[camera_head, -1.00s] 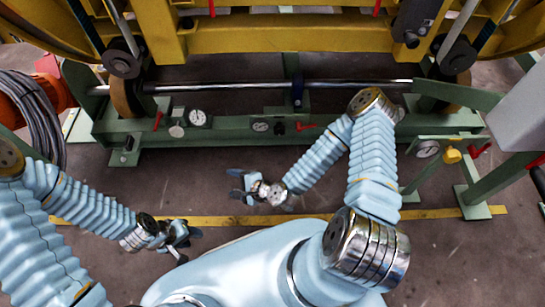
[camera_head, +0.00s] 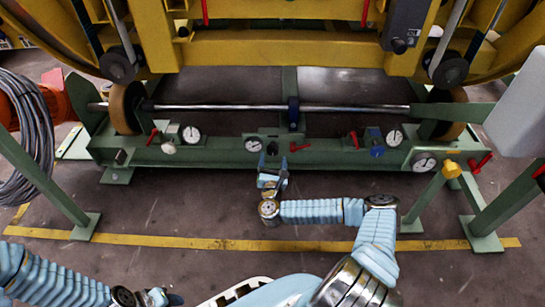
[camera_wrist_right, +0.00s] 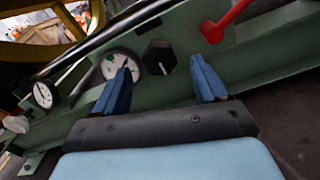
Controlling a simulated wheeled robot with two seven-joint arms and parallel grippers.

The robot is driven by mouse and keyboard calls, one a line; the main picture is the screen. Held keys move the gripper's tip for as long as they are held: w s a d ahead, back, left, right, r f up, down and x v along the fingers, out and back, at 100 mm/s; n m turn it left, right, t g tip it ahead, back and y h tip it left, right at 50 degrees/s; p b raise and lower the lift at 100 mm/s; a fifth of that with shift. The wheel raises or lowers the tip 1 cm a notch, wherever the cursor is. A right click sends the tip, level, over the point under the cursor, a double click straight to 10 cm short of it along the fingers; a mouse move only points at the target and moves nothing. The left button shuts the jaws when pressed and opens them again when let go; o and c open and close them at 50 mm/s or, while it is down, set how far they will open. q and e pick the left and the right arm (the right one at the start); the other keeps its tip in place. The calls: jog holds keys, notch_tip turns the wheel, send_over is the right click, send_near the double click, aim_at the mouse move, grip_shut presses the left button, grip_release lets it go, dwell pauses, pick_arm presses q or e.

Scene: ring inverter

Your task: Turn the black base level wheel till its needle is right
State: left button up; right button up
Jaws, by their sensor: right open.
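The black wheel (camera_head: 272,149) sits on the front of the green base beam, just right of a round white gauge (camera_head: 253,145). In the right wrist view the black wheel (camera_wrist_right: 158,57) shows between the two blue fingers, and the gauge (camera_wrist_right: 120,66) is partly hidden by the left finger. The needle is too small to read surely. My right gripper (camera_head: 272,177) is open and empty just in front of the wheel; I see no contact. My left gripper (camera_head: 165,298) is at the bottom edge, low and small, its jaws unclear.
A red lever (camera_head: 299,147) stands close right of the wheel. Other gauges sit along the beam, one left (camera_head: 191,135) and one right (camera_head: 394,138) beside a blue wheel (camera_head: 377,144). A steel rod (camera_head: 350,108) runs behind. The floor in front is clear.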

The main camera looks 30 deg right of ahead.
aim_at(273, 152)
jog(key=shift+x, duration=1.8)
jog(key=shift+c, duration=0.2)
jog(key=shift+a, duration=0.1)
jog(key=c, duration=1)
